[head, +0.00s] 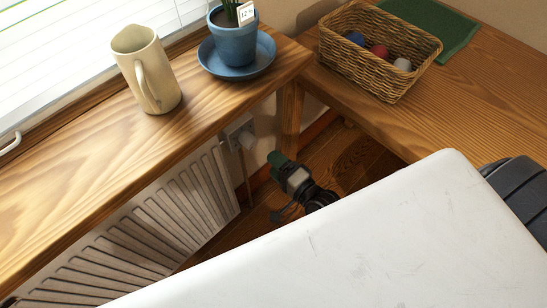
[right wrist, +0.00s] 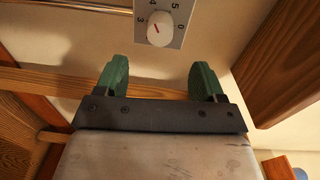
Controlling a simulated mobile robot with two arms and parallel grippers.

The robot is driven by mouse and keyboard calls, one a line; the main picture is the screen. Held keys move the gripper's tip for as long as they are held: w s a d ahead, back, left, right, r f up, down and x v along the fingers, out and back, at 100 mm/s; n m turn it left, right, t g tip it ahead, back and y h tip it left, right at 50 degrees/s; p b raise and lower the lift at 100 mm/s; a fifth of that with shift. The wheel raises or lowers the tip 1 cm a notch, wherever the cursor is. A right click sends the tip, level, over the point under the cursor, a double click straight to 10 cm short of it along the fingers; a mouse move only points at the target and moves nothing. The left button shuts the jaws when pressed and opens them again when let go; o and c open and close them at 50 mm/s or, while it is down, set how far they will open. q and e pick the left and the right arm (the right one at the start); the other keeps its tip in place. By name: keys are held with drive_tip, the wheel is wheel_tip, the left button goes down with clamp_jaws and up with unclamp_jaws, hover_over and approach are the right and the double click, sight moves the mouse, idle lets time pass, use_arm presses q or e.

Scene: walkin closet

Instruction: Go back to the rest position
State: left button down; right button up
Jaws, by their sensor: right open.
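My right gripper (head: 277,160) shows in the head view low in the gap between the window shelf and the wooden table, with green fingertips near the wall. In the right wrist view its two green fingers (right wrist: 158,78) stand apart with nothing between them. Just beyond them is a white dial (right wrist: 160,29) with numbers on a grey plate; the fingers do not hold it. My left gripper is not in view.
The shelf (head: 60,205) holds a cream jug (head: 146,68) and a blue plant pot (head: 236,42) on a saucer. A ribbed radiator (head: 165,225) is below. The table (head: 470,95) carries a wicker basket (head: 345,72) with small balls and a green cloth (head: 440,22).

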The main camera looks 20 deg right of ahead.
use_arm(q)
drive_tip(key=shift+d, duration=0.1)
use_arm(e)
drive_tip(key=s+d+f+n+g+h+p, duration=0.2)
drive_tip(key=s+f+n+g+p, duration=0.25)
drive_tip(key=f, duration=0.35)
drive_tip(key=s+d+f+n+g+h+p, duration=0.2)
drive_tip(key=s+d+f+n+g+p, duration=0.15)
drive_tip(key=s+f, duration=0.35)
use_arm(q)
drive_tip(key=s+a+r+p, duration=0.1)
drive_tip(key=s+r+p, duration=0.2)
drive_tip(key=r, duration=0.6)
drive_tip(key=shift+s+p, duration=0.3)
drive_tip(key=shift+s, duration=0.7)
use_arm(e)
drive_tip(key=s+f+n+g+h, duration=0.1)
drive_tip(key=s+f+n+g, duration=0.2)
drive_tip(key=s, duration=0.8)
drive_tip(key=s+f+n+g, duration=0.4)
drive_tip(key=s+f+n, duration=0.1)
drive_tip(key=s, duration=0.6)
drive_tip(key=shift+s+f+g+h, duration=0.15)
drive_tip(key=shift+f+g+h, duration=0.15)
drive_tip(key=shift+h, duration=0.1)
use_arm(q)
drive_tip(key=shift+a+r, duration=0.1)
use_arm(e)
drive_tip(key=shift+a, duration=0.1)
